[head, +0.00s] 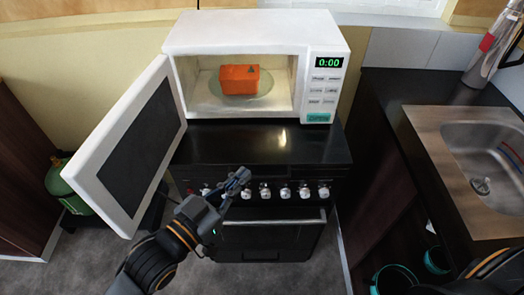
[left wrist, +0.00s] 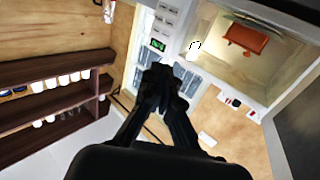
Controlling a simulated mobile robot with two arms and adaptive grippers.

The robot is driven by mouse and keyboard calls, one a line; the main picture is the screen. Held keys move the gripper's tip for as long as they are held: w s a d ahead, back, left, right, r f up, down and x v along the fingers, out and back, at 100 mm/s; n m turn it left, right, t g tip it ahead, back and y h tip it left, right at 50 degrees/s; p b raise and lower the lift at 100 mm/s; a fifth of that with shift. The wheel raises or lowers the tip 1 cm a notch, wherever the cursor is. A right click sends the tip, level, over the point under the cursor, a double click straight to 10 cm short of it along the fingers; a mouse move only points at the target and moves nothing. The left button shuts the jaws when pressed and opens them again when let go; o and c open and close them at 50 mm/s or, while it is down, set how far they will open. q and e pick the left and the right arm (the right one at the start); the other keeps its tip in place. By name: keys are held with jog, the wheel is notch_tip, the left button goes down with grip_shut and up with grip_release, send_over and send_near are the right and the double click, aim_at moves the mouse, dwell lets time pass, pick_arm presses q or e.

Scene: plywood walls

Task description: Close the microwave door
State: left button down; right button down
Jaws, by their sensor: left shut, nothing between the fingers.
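The white microwave (head: 255,32) stands on the black stove top, and its door (head: 128,150) is swung wide open to the left. An orange box (head: 239,79) sits on the round plate inside. My left gripper (head: 238,182) is shut and empty in front of the stove knobs, to the right of the door and below the cavity, apart from the door. In the left wrist view my shut fingers (left wrist: 160,78) point toward the microwave, with the orange box (left wrist: 247,40) at the upper right. My right gripper is out of view; only part of that arm shows at the lower right.
The stove (head: 262,150) has a row of knobs and an oven handle below the microwave. A sink (head: 487,150) is set in the right counter. A green gas bottle (head: 62,183) stands on the floor behind the door. Shelves (left wrist: 60,101) show in the wrist view.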

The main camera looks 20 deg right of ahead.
pick_arm(q)
jog(key=p+x, duration=0.2)
jog(key=x, duration=0.5)
jog(key=shift+w+d, duration=0.25)
jog(key=shift+d, duration=0.1)
jog(key=shift+a+f, duration=0.1)
jog(key=shift+a, duration=0.05)
dwell(1.1)
jog(key=v, duration=1.2)
